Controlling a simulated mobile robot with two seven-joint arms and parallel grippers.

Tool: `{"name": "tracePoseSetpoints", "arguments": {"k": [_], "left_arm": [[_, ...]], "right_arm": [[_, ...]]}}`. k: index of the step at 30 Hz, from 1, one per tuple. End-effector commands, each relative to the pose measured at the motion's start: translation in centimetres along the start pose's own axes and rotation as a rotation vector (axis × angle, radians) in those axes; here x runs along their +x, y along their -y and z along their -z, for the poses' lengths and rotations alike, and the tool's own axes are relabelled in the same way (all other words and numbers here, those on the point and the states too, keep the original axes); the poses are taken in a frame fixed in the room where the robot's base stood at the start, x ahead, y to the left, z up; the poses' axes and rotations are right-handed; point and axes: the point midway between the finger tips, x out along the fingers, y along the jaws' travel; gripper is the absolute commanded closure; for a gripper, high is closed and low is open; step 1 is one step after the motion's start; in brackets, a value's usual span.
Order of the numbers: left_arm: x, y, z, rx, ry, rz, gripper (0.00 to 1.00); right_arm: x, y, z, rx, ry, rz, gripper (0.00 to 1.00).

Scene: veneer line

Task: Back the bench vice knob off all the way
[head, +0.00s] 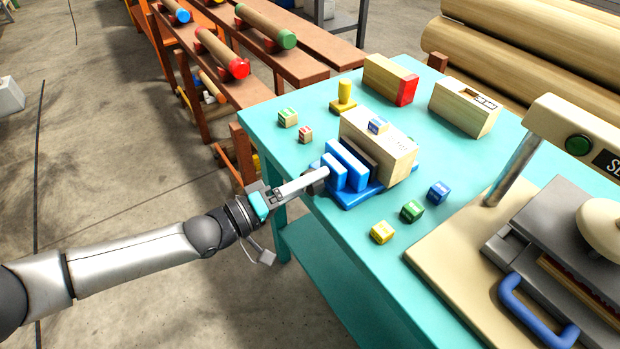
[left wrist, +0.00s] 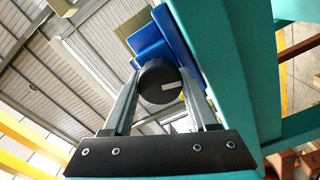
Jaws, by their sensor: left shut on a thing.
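The bench vice (head: 345,165) is blue and stands at the near left edge of the turquoise table (head: 345,250). A pale wooden block (head: 385,155) stands at its jaws, with a small blue-and-white cube on top; whether the jaws touch it I cannot tell. The vice's round black knob (left wrist: 160,82) carries a white mark and faces my left wrist camera. My left gripper (head: 316,177) reaches in from the left and is shut on the knob, one finger on each side of it. In the head view the fingers largely cover the knob. My right gripper is not in view.
Small yellow, green and blue cubes (head: 412,211) lie right of the vice. More small cubes and a yellow peg (head: 345,90) lie behind. A press with a blue handle (head: 535,312) stands at the right. Orange racks (head: 310,65) with rollers stand behind; the floor left is open.

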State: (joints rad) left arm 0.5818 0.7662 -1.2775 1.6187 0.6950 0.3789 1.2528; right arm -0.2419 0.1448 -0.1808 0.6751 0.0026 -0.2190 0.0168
Motion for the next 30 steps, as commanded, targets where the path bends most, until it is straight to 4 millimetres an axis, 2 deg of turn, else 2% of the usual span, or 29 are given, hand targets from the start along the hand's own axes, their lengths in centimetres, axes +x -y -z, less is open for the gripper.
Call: {"name": "tracePoseSetpoints", "arguments": {"k": [12,29,30], "left_arm": [[-0.04,0.1,-0.08,-0.197,0.001,0.001,0.97],[-0.04,0.1,-0.1,-0.225,0.001,0.001,0.97],[-0.04,0.1,-0.1,-0.224,0.001,0.001,0.38]], "right_arm": [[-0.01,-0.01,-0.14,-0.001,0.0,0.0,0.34],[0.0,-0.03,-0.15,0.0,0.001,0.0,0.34],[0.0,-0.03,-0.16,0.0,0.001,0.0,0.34]]}}
